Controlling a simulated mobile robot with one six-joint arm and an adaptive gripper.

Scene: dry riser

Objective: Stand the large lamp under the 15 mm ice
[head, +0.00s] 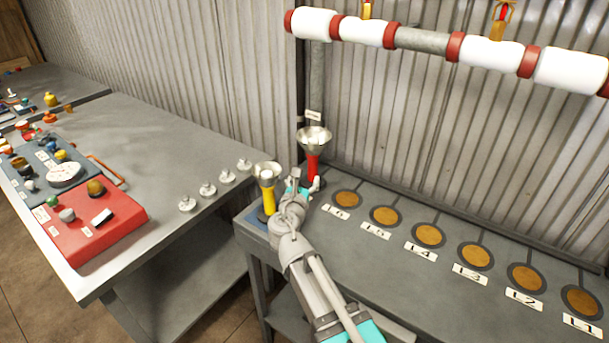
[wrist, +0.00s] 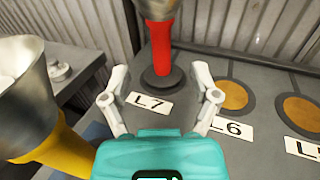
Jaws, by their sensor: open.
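A red lamp (head: 312,165) with a wide silver reflector stands upright on the L7 spot at the bench's back left. It also shows in the wrist view (wrist: 162,48), its reflector cut off. A yellow lamp (head: 267,199) with a similar reflector stands at the bench's left end, and at the left edge of the wrist view (wrist: 40,143). I cannot tell which lamp is the large one. My gripper (wrist: 160,97) is open and empty, its fingers just short of the red lamp's base. White ice sleeves (head: 490,60) wrap the overhead pipe; no 15 mm marking is readable.
Empty round spots L6 (head: 346,199) to L1 (head: 582,302) run along the bench to the right. A side table (head: 150,170) at left holds a red tray (head: 98,228) and several small white knobbed pieces. The pipe overhangs the bench's back.

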